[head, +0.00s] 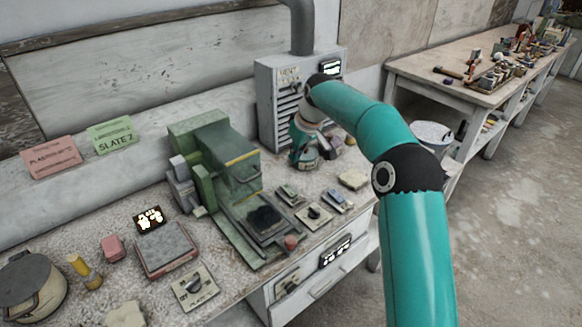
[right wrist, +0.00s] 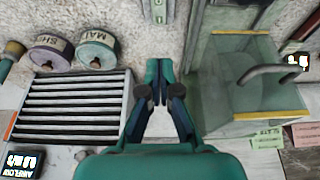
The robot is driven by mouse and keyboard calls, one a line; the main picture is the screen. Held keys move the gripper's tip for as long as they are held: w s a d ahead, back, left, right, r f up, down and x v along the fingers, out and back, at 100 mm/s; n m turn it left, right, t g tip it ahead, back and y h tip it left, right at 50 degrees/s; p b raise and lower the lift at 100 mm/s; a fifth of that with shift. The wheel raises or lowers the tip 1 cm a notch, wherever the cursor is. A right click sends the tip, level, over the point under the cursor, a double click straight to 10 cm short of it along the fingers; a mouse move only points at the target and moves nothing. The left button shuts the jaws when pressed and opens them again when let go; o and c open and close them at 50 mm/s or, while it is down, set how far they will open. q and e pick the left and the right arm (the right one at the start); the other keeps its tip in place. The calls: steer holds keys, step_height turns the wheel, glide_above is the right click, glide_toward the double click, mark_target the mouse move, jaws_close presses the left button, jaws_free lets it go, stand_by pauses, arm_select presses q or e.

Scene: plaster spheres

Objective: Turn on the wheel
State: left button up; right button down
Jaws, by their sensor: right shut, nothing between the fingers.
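The green machine (head: 215,160) stands on the bench in the middle of the head view, with a clear guard on its right side. It also shows on the right of the right wrist view (right wrist: 235,85). My right gripper (right wrist: 159,68) is shut and empty, above the bench between the machine and the vent box. My left gripper is not in view.
A grey vent box (head: 280,100) with a pipe stands behind my right gripper. Two labelled round containers (right wrist: 95,50) are near it. A pot (head: 30,285), a square plate (head: 165,250) and small blocks crowd the bench's left. Floor at right is clear.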

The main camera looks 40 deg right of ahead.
mark_target(288, 190)
steer(key=x, duration=0.4)
steer(key=p+x, duration=0.1)
steer(key=x, duration=0.3)
steer(key=p+x, duration=0.1)
steer(key=x, duration=0.4)
steer(key=shift+s+f, duration=0.15)
steer(key=shift+s, duration=0.3)
steer(key=shift+f, duration=0.15)
steer(key=shift+w+f+b, duration=0.2)
steer(key=shift+f+b, duration=0.2)
steer(key=shift+f, duration=0.05)
steer(key=shift+a, duration=0.1)
steer(key=shift+s+f, duration=0.1)
steer(key=shift+s, duration=0.2)
steer(key=shift+s+b, duration=0.6)
